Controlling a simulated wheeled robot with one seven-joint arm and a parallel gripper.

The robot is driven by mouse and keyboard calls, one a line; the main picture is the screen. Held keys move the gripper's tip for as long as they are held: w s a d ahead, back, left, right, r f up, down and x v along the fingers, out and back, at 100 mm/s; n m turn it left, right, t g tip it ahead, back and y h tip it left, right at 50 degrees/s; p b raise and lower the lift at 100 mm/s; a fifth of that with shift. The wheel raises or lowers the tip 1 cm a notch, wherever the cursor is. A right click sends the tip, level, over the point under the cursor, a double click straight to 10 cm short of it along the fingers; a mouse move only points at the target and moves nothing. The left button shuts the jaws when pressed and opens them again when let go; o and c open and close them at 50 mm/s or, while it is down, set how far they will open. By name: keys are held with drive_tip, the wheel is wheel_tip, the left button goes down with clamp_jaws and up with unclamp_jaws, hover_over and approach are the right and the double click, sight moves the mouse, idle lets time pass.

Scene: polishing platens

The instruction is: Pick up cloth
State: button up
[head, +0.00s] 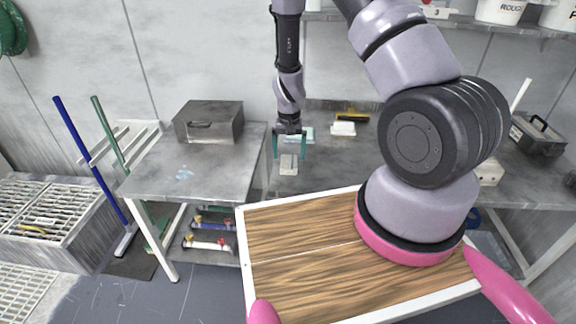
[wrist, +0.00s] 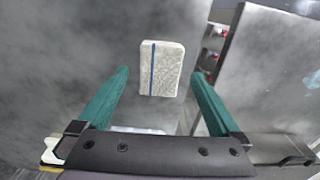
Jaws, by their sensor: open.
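The cloth (wrist: 166,70) looks like a pale, folded rectangle with a blue stripe along its left part in the wrist view. It lies flat on a grey metal table, and it also shows in the head view (head: 289,164) near the table's front. My gripper (head: 289,155) is open, with teal fingers pointing down above the table. In the wrist view my gripper (wrist: 160,82) has its fingers on either side of the cloth, with a gap to each. I cannot tell its exact height above the cloth. Nothing is between the fingers.
A grey metal box (head: 209,122) stands on the left table (head: 190,165). Behind my gripper lie a white block (head: 342,129) and a yellow-handled tool (head: 352,116). A wooden-topped tray (head: 300,240) is in front. A blue pole (head: 90,160) leans at the left.

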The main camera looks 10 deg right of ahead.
sight(289, 162)
drive_tip(key=f, duration=0.5)
drive_tip(key=shift+w, duration=0.2)
drive_tip(key=shift+r, duration=0.1)
drive_tip(key=c, duration=1.2)
drive_tip(key=shift+r, duration=5)
drive_tip(key=shift+c, duration=0.2)
